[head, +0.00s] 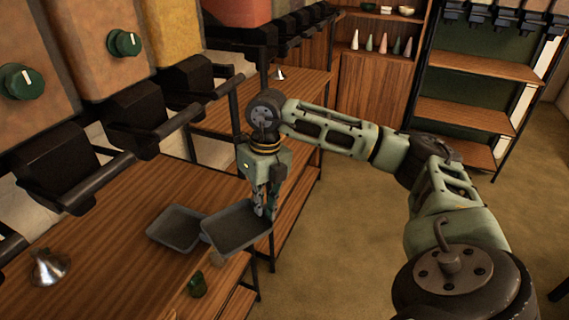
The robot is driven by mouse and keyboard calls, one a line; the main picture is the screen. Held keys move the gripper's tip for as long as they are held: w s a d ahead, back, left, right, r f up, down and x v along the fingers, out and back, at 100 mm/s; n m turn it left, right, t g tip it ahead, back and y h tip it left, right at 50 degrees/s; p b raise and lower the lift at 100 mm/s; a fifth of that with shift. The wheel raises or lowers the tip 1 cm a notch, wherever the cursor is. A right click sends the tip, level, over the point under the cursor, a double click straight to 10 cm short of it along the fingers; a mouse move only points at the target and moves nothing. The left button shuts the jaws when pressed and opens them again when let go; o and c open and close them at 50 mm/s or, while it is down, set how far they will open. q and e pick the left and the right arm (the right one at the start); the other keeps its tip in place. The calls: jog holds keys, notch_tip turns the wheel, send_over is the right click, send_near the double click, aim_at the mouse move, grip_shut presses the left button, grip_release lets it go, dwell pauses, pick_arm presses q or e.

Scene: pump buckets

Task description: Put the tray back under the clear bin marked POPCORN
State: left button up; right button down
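My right gripper (265,210) points down at the right rim of a dark grey shallow tray (236,228), and its fingers appear shut on that rim. This tray is at the counter's right edge, partly out over the floor, and looks slightly tilted. A second grey tray (170,232) lies on the wooden counter just left of it; their edges overlap in the picture. Bins with tan and yellow contents stand above black dispensers at the upper left. I can read no POPCORN marking on any. My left gripper is out of view.
A metal funnel or bell shape (49,267) and a small green object (197,285) are on the near counter (110,225). Black dispenser spouts (140,118) overhang its back. Wooden shelves (465,112) stand at the far right. The floor between is clear.

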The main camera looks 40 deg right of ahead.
jog(key=d+f+m+t+b, duration=0.1)
jog(key=d+f+m+b, duration=0.1)
jog(key=d+m, duration=0.75)
jog(key=w+a, duration=0.2)
jog(key=w, duration=0.2)
jog(key=w+a+f+m, duration=0.1)
jog(key=w+a, duration=0.1)
jog(key=w, duration=0.3)
jog(key=w+a+f+m, duration=0.1)
jog(key=w+a, duration=0.1)
jog(key=w, duration=0.2)
jog(key=shift+w+a+m+h, duration=0.25)
jog(key=shift+w+a+h, duration=0.1)
jog(key=shift+h, duration=0.05)
jog(key=shift+w+a+f+b, duration=0.2)
jog(key=shift+w+f+b, duration=0.1)
jog(key=shift+w+f, duration=0.35)
jog(key=shift+f, duration=0.4)
jog(key=c, duration=1.9)
grip_release()
jog(key=shift+o, duration=0.2)
